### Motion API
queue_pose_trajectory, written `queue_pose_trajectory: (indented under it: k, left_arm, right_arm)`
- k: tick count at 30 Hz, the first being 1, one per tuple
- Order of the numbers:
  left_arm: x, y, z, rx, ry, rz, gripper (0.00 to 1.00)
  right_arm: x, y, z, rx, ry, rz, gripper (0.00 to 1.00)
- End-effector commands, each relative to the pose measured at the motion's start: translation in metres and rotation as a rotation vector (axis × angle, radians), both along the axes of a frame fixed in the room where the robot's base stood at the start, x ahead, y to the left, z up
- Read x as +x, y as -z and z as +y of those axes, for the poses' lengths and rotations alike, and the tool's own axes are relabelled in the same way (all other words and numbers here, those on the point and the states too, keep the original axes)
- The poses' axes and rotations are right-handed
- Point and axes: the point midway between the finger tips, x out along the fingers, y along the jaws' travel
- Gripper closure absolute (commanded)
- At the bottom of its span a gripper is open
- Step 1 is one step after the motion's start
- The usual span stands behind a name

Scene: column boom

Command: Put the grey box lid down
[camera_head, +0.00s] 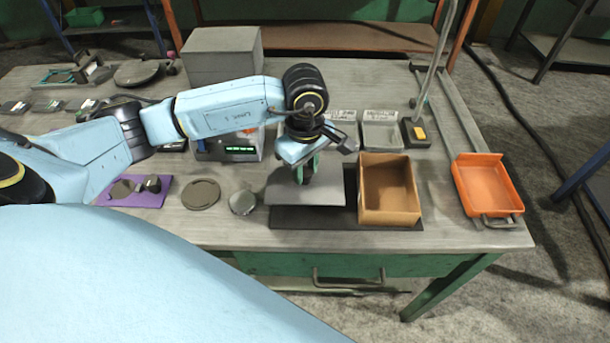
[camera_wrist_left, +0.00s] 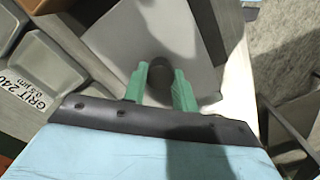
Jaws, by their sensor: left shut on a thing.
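The grey lid (camera_head: 330,191) is a flat plate, just left of the open brown box (camera_head: 390,218) and over the dark mat (camera_head: 290,217). It also shows in the wrist view (camera_wrist_left: 150,30), with a dark knob (camera_wrist_left: 160,72) on top. My left gripper (camera_head: 307,176) points down at the lid's middle. In the wrist view its green fingers (camera_wrist_left: 161,88) are on both sides of the knob, shut on it. I cannot tell whether the lid touches the mat or is slightly above it. My right gripper is out of view.
An orange tray (camera_head: 486,187) is at the right table edge. Labelled grit trays (camera_head: 381,135) and a lamp stand (camera_head: 416,131) are behind the box. A grey block (camera_head: 222,56) stands at the back. Round discs (camera_head: 201,194) lie to the left.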

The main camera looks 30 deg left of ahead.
Motion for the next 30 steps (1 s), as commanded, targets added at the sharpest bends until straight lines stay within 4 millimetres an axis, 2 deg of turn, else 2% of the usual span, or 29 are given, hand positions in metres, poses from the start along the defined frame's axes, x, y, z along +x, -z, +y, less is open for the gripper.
queue_pose_trajectory:
  k: [3,6,17,18,22,30]
  left_arm:
    - [-0.001,0.02,0.0,-0.001,0.001,0.005,0.96]
    - [-0.001,0.028,0.0,0.001,0.0,0.004,0.96]
    - [0.0,0.033,0.0,0.0,0.001,0.001,0.96]
    - [0.0,0.031,0.0,0.0,0.001,0.002,0.67]
    - [0.0,0.031,0.0,0.0,0.001,0.002,0.51]
    - [0.0,0.03,0.0,0.0,0.001,0.002,0.51]
  right_arm:
    - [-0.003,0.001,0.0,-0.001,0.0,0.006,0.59]
    - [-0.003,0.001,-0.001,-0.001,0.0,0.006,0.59]
    - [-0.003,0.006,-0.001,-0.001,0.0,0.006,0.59]
    - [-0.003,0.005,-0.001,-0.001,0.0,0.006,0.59]
    - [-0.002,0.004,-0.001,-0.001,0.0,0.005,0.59]
    - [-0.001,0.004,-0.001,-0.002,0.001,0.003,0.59]
